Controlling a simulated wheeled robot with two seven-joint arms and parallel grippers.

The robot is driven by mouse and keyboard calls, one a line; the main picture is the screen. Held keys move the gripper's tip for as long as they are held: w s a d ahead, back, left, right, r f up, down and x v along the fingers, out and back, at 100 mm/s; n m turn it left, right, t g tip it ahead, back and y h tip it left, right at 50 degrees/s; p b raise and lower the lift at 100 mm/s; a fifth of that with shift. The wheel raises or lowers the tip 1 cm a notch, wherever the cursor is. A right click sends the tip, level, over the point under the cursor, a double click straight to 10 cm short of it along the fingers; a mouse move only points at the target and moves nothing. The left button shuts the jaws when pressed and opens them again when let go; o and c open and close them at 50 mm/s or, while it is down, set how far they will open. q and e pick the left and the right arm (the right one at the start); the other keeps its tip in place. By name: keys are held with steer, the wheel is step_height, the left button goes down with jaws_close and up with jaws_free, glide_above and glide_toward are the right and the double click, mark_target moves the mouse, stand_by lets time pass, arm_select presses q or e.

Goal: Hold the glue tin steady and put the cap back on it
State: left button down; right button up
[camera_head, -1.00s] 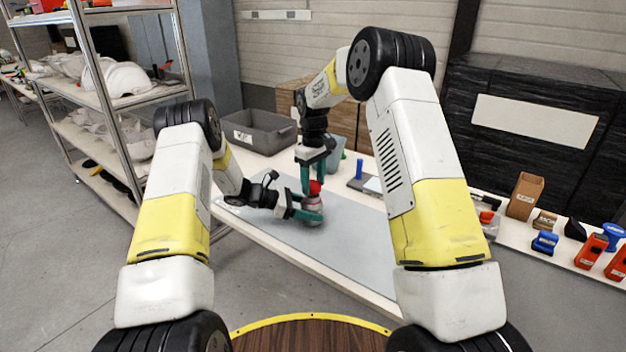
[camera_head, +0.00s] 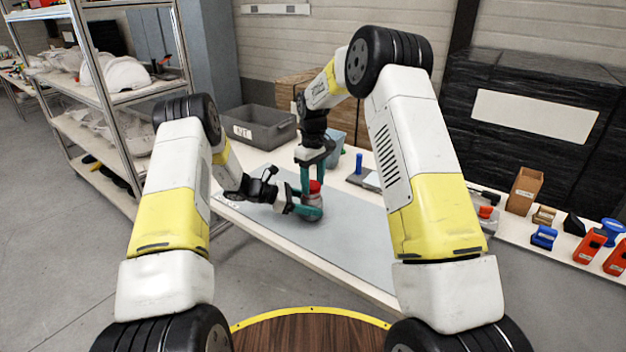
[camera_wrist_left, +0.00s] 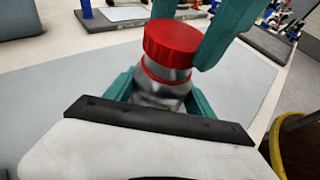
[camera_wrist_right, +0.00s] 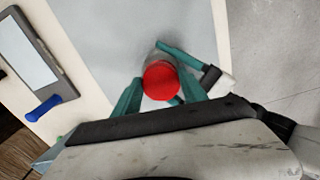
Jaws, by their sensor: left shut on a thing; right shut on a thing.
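The glue tin (camera_head: 312,212) is a silver-grey tin with a red band near its top. My left gripper (camera_head: 309,209) is shut around its body from the left, over the grey mat. The red cap (camera_head: 315,186) is between the fingers of my right gripper (camera_head: 314,190), which comes from above and is shut on it. In the left wrist view the cap (camera_wrist_left: 171,42) is over the tin (camera_wrist_left: 168,88), with a grey part showing between cap and red band. Whether the cap is seated cannot be told. The right wrist view shows the cap (camera_wrist_right: 160,80) from above, hiding most of the tin.
The grey mat (camera_head: 350,232) is otherwise clear around the tin. A grey bin (camera_head: 262,130) stands at the back. A blue upright thing (camera_head: 358,163) is beside the mat. An open box (camera_head: 524,192) and several blue and orange tools lie along the right.

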steer(key=shift+f, duration=0.55)
stand_by(0.5)
